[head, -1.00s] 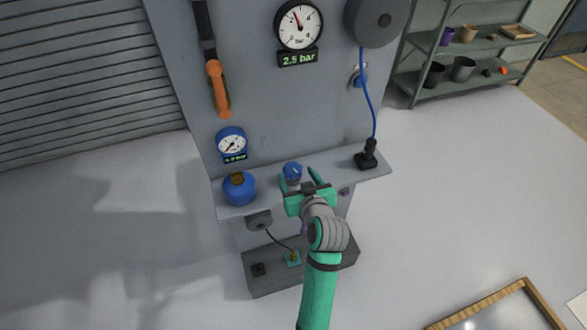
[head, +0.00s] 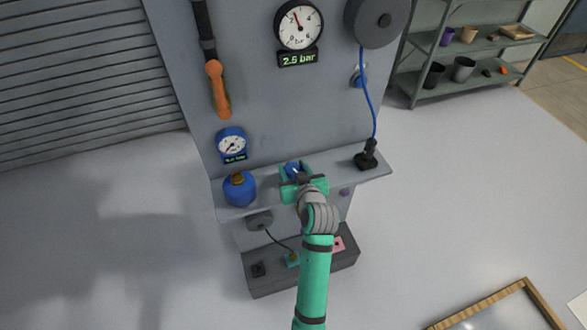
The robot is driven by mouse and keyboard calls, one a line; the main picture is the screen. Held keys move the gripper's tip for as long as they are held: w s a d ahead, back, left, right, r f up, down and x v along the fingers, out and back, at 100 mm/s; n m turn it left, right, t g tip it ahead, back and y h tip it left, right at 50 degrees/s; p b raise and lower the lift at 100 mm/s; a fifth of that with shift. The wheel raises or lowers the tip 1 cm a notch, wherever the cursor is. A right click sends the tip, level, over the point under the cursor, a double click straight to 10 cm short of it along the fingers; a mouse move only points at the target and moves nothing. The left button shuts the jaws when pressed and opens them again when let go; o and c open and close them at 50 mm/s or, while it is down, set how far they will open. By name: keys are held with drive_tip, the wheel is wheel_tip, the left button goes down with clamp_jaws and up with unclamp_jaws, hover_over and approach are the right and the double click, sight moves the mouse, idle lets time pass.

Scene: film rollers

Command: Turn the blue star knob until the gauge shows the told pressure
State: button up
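The blue star knob (head: 292,168) sits on the grey shelf of the panel and is partly covered by my gripper. My gripper (head: 294,172) is at the knob, with its green fingers around it. Whether they press on it is too small to tell. A large white gauge (head: 299,25) is high on the panel, its red needle pointing up and a little left. The green display (head: 298,59) below it reads about 2.5 bar; the last digit is blurred. A smaller blue-rimmed gauge (head: 231,142) is lower left, its display too small to read.
A blue bottle-like vessel (head: 239,189) stands left of the knob on the shelf (head: 330,171). A black joystick-like device (head: 367,157) with a blue cable stands right. An orange handle (head: 218,88) hangs above. A dark box (head: 262,283) lies below.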

drive_tip(key=shift+m+h, duration=0.3)
drive_tip(key=shift+h, duration=0.1)
drive_tip(key=m+h, duration=0.4)
drive_tip(key=shift+a+h, duration=0.15)
drive_tip(key=shift+h, duration=0.15)
drive_tip(key=shift+r+m+g+h, duration=0.1)
drive_tip(key=shift+m+g+h, duration=0.5)
drive_tip(key=shift+m+h, duration=1.55)
drive_tip(key=shift+h, duration=0.35)
drive_tip(key=o, duration=1.1)
drive_tip(key=shift+c, duration=0.2)
drive_tip(key=v, duration=1)
drive_tip(key=shift+s+r, duration=0.2)
drive_tip(key=shift+s, duration=0.1)
drive_tip(key=shift+a, duration=0.1)
